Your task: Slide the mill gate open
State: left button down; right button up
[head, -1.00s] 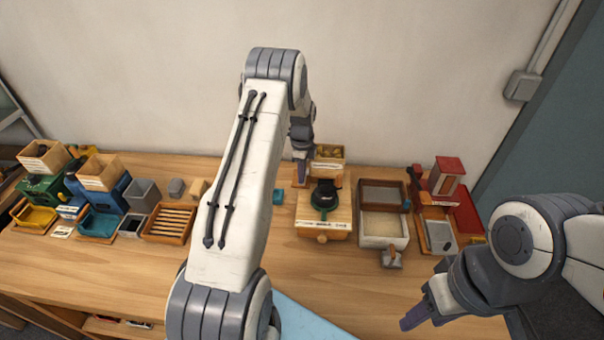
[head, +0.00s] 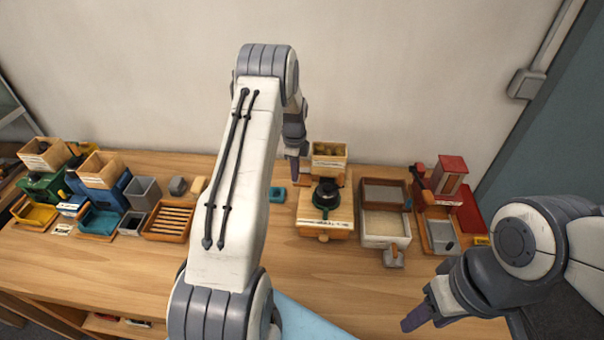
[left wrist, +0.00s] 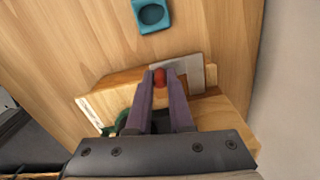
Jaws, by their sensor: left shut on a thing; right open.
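The mill (head: 325,222) is a light wooden box with a black and green fitting on top, right of my left arm in the head view. In the left wrist view, a grey metal gate plate (left wrist: 192,73) with a red knob (left wrist: 160,77) lies at the edge of the mill's wood (left wrist: 115,90). My left gripper (left wrist: 160,80) is shut on the red knob. In the head view my left gripper (head: 293,172) is at the mill's back left, and the knob and plate cannot be made out. My right gripper (head: 408,322) is open and empty, low at the right.
A chestnut box (head: 328,153) stands behind the mill. A teal holder (head: 277,195) sits left of it. Sieve trays (head: 385,228) and a red-topped machine (head: 450,172) stand to the right. Bins and a slatted tray (head: 167,222) are at the left. The front table is mostly clear.

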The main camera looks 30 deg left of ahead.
pick_arm(q)
jog(key=shift+a+r, duration=0.1)
jog(key=c, duration=0.8)
grip_release()
jog(key=shift+s+a, duration=0.1)
jog(key=shift+a, duration=0.05)
jog(key=shift+r, duration=0.45)
notch_tip(320, 180, up, 9)
jog(key=b, duration=0.3)
jog(key=shift+f, duration=0.2)
jog(key=shift+r, duration=0.45)
